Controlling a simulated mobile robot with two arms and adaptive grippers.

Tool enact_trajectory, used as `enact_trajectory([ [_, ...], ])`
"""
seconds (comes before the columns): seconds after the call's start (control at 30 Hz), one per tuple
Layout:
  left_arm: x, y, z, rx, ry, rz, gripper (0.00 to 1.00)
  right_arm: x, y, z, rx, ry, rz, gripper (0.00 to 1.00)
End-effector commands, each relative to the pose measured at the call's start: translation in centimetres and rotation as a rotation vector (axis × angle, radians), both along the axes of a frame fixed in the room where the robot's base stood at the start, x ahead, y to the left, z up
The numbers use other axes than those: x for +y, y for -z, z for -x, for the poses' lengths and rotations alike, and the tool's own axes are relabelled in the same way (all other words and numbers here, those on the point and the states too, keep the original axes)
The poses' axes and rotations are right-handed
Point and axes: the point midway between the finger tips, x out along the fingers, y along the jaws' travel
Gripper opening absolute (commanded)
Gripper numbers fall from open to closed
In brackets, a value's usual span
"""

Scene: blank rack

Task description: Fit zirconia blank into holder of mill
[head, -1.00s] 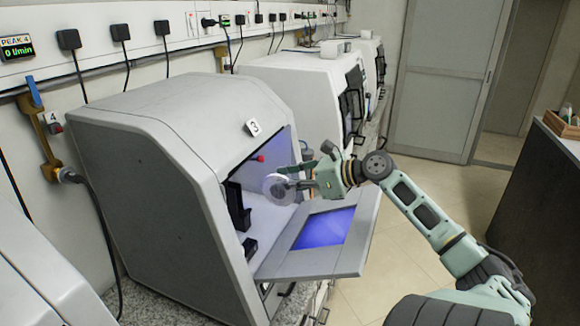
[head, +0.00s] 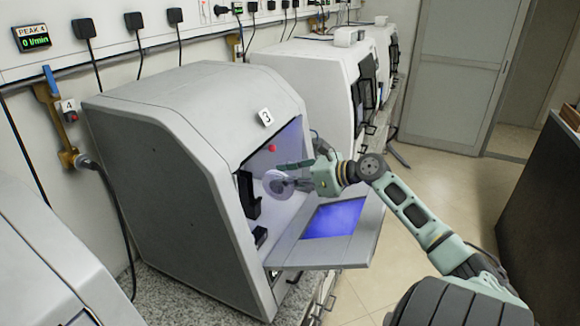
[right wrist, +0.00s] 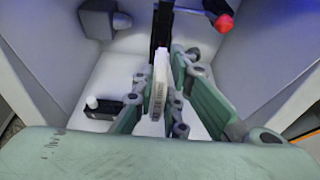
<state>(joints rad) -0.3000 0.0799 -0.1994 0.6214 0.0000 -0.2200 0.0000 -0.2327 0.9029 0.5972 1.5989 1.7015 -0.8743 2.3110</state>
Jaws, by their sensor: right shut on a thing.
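The zirconia blank (head: 278,184) is a pale disc inside the open chamber of mill number 3 (head: 170,150). My right gripper (head: 290,182) is shut on its edge. In the right wrist view the blank (right wrist: 158,85) shows edge-on as a white strip with markings, between the fingers (right wrist: 160,100). The black holder (head: 247,195) stands at the chamber's left side, left of the blank. In the right wrist view a dark upright part, likely the holder (right wrist: 163,25), lies just beyond the blank; I cannot tell whether they touch. My left gripper is out of view.
The mill's door (head: 325,250) is folded down below my right arm. A red knob (head: 272,149) is on the chamber's back wall and shows in the right wrist view (right wrist: 224,22). A grey block (right wrist: 98,20) and a small black fixture (right wrist: 105,108) are also inside.

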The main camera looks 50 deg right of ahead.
Motion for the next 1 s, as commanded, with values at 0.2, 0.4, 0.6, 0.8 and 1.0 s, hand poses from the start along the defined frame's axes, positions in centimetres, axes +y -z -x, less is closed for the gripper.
enact_trajectory([
  [0.2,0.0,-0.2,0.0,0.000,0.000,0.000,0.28,0.6,0.4,-2.1,-0.004,0.000,0.001,0.00],
  [0.4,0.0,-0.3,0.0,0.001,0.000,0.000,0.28,1.0,1.0,-3.6,-0.004,0.001,0.000,0.00],
  [0.6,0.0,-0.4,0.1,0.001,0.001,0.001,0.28,1.2,1.2,-4.4,-0.004,0.002,0.000,0.00],
  [0.8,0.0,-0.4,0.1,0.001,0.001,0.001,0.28,1.3,1.3,-4.5,-0.003,0.001,0.000,0.00],
  [1.0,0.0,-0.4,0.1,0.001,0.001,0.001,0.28,1.3,1.3,-4.5,-0.003,0.001,0.000,0.00],
])
